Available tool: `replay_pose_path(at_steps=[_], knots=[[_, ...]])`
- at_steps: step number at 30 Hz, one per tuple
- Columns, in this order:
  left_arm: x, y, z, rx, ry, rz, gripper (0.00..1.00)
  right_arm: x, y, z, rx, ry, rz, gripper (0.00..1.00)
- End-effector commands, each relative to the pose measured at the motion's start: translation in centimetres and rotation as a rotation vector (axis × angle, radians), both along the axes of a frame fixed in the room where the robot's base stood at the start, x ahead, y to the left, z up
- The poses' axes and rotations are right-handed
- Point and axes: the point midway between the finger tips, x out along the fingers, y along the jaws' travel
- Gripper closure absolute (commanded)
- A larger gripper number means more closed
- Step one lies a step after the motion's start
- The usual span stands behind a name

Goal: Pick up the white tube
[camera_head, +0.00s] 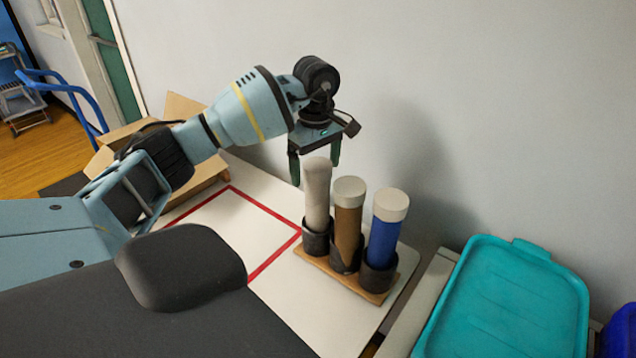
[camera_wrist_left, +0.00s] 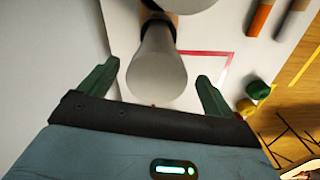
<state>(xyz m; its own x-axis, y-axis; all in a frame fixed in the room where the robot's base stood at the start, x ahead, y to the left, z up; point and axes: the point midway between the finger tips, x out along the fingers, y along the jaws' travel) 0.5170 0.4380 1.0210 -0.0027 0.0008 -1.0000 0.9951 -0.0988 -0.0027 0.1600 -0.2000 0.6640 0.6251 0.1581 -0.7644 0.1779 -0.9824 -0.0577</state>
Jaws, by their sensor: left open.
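The white tube (camera_head: 317,190) stands upright in the left black cup of a wooden rack (camera_head: 345,275) on the white table. Its rounded top is close to the camera in the left wrist view (camera_wrist_left: 157,75). My left gripper (camera_head: 314,168) is open, pointing down, with its green fingers at the height of the tube's top. In the left wrist view the open fingers (camera_wrist_left: 155,82) show on either side of the tube's top, with gaps. Beside the white tube in the rack stand a brown tube (camera_head: 348,215) and a blue tube (camera_head: 384,232), both with pale caps. My right gripper is not in view.
A red-outlined square (camera_head: 235,222) on the table lies left of the rack. An open cardboard box (camera_head: 185,108) stands behind it. A teal lidded bin (camera_head: 510,305) is at the right. A wall rises close behind the rack. Green (camera_wrist_left: 257,90) and yellow (camera_wrist_left: 246,107) items show in the wrist view.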

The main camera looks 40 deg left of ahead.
Motion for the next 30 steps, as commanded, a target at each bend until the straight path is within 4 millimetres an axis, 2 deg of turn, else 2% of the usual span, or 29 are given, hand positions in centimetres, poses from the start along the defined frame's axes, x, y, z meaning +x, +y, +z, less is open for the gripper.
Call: replay_pose_path(at_steps=[5,16,25,30], knots=[[0.0,0.1,-0.4,0.000,-0.002,0.001,0.10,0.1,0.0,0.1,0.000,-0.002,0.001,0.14],[0.4,0.3,-4.8,-0.001,-0.003,0.000,0.10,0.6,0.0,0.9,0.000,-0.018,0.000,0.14],[0.4,0.4,-5.3,0.000,-0.003,0.000,0.10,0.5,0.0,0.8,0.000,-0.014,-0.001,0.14],[0.4,0.4,-5.3,0.000,-0.003,0.000,0.33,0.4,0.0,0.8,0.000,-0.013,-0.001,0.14]])
